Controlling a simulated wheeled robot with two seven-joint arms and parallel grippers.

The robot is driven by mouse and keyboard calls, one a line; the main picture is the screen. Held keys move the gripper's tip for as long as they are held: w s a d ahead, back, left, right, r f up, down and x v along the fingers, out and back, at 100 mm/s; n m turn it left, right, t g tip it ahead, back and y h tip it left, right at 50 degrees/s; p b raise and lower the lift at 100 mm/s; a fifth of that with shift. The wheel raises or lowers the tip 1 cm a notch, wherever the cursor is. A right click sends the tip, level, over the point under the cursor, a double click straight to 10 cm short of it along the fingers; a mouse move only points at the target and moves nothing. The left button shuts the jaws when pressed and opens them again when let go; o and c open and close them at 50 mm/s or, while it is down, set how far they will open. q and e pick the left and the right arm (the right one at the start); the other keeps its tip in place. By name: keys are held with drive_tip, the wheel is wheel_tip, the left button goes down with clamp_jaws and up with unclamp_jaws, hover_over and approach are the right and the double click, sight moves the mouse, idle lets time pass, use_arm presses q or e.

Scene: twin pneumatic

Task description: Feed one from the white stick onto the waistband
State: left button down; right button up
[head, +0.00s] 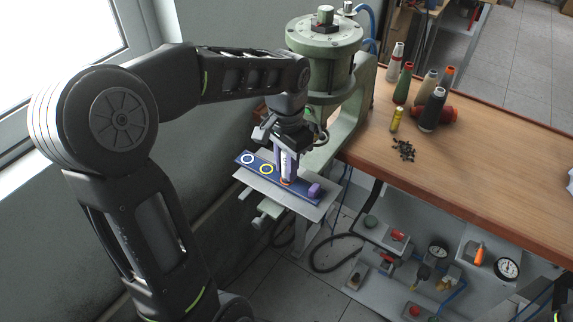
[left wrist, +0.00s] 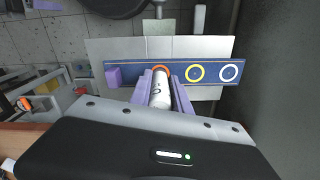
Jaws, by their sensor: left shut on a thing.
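My left gripper (head: 287,176), with purple fingers, is shut on a white stick (left wrist: 160,92) with dark marks. The stick stands upright between the fingers, its lower end over the orange ring (left wrist: 161,71) on the blue waistband (head: 257,164). Whether the tip touches the band is hidden. The waistband, which also shows in the left wrist view (left wrist: 213,73), lies on a grey plate (head: 300,208). It bears a yellow ring (head: 267,169), a white ring (head: 247,159) and a purple block (head: 314,190) at one end. My right gripper is out of view.
A green press (head: 325,60) stands right behind the plate. On the wooden table (head: 480,150) are several thread cones (head: 433,108), a yellow spool (head: 396,119) and a pile of small black pieces (head: 404,150). Gauges and hoses sit below. A wall is at left.

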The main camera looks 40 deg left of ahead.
use_arm(q)
drive_tip(key=shift+f+b, duration=0.35)
drive_tip(key=shift+f, duration=0.15)
idle(1.2)
drive_tip(key=shift+r, duration=0.15)
wheel_tip(320, 180, up, 4)
drive_tip(key=p, duration=0.3)
drive_tip(key=shift+r+p, duration=0.15)
drive_tip(key=shift+p, duration=0.15)
drive_tip(key=shift+r, duration=0.8)
